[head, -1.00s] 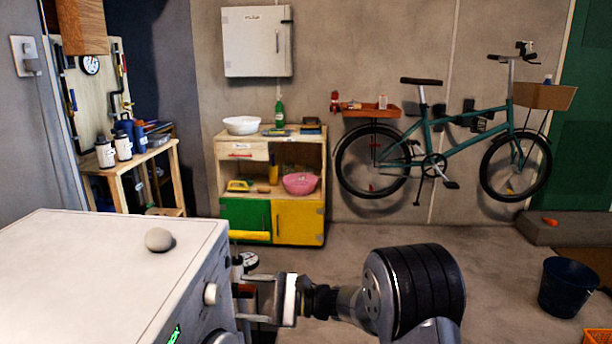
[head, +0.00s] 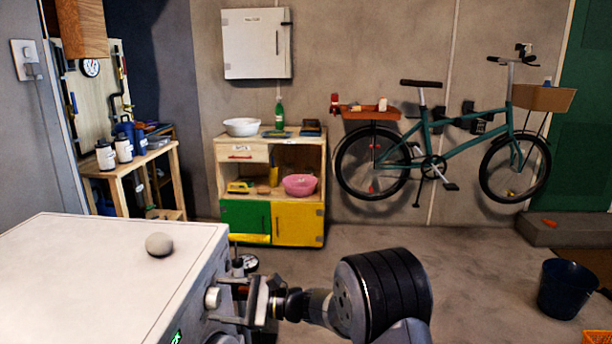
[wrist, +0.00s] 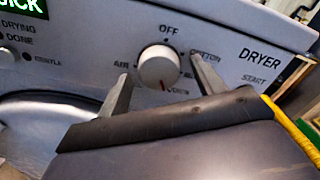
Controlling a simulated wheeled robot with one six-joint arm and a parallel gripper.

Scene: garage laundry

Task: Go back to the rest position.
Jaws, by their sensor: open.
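My gripper (wrist: 161,70) is open. Its two fingers stand on either side of the white round dryer knob (wrist: 157,67) in the wrist view; I cannot tell whether they touch it. A red mark shows on the knob's lower side, and "OFF" is printed above it. In the head view, my gripper (head: 238,296) is at the dryer's front face, beside the knob (head: 212,298). The white dryer (head: 100,275) fills the lower left. My arm reaches in from the lower right.
A grey round stone-like object (head: 159,244) lies on the dryer top. A wooden cabinet (head: 270,185) stands at the back wall, a bicycle (head: 440,160) hangs to its right. A dark blue bucket (head: 566,288) stands at right. The middle floor is clear.

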